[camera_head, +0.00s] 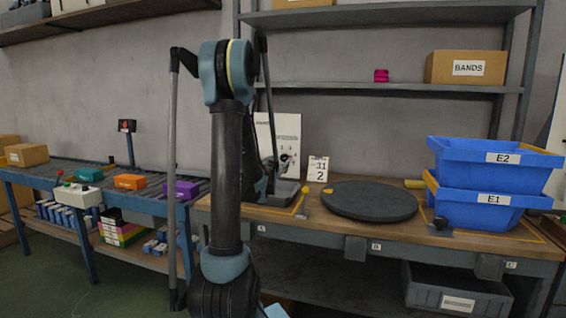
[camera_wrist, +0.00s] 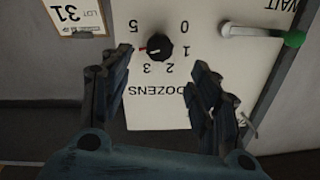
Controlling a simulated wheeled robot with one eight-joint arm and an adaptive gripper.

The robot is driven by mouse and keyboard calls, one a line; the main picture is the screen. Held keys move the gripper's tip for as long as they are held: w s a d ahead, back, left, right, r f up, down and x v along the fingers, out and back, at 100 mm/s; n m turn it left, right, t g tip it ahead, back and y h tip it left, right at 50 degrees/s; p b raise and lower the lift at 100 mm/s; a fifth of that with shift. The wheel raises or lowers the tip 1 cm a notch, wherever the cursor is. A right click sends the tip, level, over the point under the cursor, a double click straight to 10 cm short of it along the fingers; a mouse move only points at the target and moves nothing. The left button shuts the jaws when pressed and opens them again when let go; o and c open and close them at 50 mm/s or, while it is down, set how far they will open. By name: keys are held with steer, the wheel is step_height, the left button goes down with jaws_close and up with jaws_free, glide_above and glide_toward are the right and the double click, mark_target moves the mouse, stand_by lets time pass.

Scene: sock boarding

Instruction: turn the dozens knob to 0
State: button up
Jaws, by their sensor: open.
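The dozens knob (camera_wrist: 159,46) is a small round black dial on a white panel (camera_wrist: 160,112), seen upside down in the wrist view. Its red pointer mark points left in the picture, away from the 0 and 1 on the right side. The numbers 5, 0, 1, 2 and 3 show around it; the spot at the pointer's left is partly hidden by a finger. My gripper (camera_wrist: 163,60) is open, with one finger on either side of the knob and not touching it in the picture. In the head view the white panel (camera_head: 290,130) stands behind my arm.
A lever with a green ball (camera_wrist: 295,39) sticks out near the right finger, beside the word WAIT. A lot card (camera_wrist: 76,14) reading 31 is at the upper left. A dark turntable (camera_head: 369,200) and stacked blue bins (camera_head: 475,207) stand on the bench to the right.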

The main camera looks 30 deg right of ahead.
mark_target(283, 158)
steer(key=x, duration=0.9)
steer(key=shift+w, duration=0.1)
steer(key=c, duration=1.1)
